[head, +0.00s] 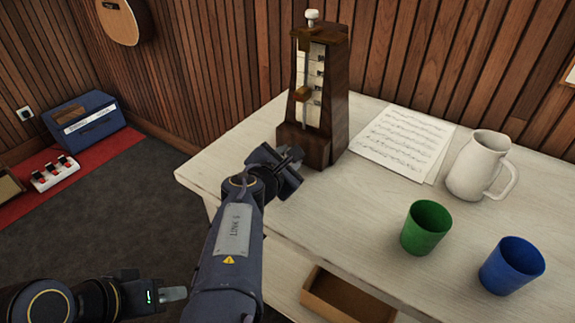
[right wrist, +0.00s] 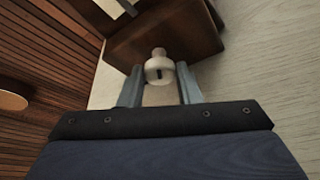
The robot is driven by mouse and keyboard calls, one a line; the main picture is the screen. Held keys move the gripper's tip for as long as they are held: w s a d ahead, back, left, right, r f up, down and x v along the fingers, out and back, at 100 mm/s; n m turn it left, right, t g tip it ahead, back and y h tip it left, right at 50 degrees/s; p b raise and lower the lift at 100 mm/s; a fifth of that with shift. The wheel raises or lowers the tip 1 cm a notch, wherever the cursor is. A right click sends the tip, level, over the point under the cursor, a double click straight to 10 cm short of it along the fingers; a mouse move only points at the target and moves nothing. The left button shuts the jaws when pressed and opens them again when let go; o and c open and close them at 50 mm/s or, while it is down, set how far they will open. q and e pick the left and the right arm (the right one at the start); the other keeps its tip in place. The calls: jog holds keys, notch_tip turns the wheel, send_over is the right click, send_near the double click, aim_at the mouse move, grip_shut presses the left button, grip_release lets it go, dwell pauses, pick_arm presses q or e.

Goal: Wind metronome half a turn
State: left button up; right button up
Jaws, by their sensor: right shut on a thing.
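The pale table (head: 330,230) also holds sheet music (head: 405,140), a white pitcher (head: 477,165), a green cup (head: 426,228) and a blue cup (head: 511,266). An open drawer (head: 345,299) shows below its front edge. A wood-panelled wall stands close behind the metronome.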

pick_arm(q)
jog(key=shift+f+b, duration=0.45)
jog(key=shift+f, duration=0.3)
pick_arm(e)
jog(key=shift+m, duration=0.4)
jog(key=o, duration=1)
jog(key=shift+c, duration=0.2)
pick_arm(q)
jog(key=shift+r, duration=0.1)
